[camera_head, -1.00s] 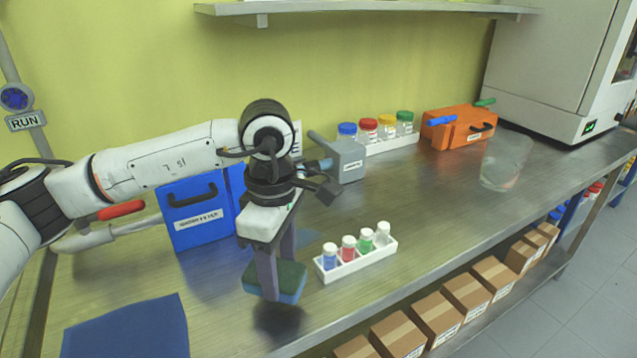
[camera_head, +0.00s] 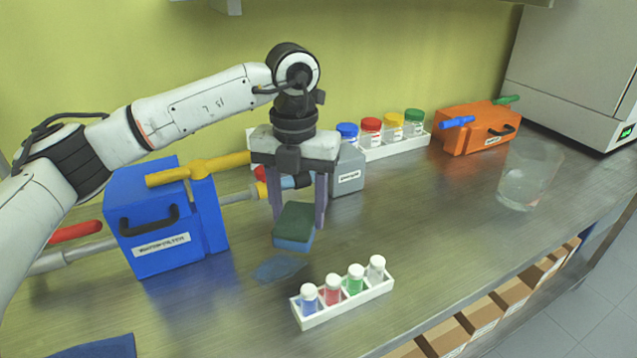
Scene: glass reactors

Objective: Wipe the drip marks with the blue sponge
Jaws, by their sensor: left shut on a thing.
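The blue sponge (camera_head: 292,242) has a dark green upper layer. My left gripper (camera_head: 298,215) is shut on it, one finger on each side, pointing down over the metal bench. I cannot tell whether the sponge's underside touches the bench. A blue-grey wet-looking patch (camera_head: 279,269), likely a drip mark, lies on the bench just in front of the sponge and a little to its left. Other marks cannot be made out. My right gripper is not in view.
A white rack (camera_head: 345,303) with small capped vials stands in front. A blue box (camera_head: 150,235) with yellow-handled valve is left, a grey box (camera_head: 347,172) behind the gripper. A glass beaker (camera_head: 528,178) and orange box (camera_head: 474,130) stand right. The middle-right bench is clear.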

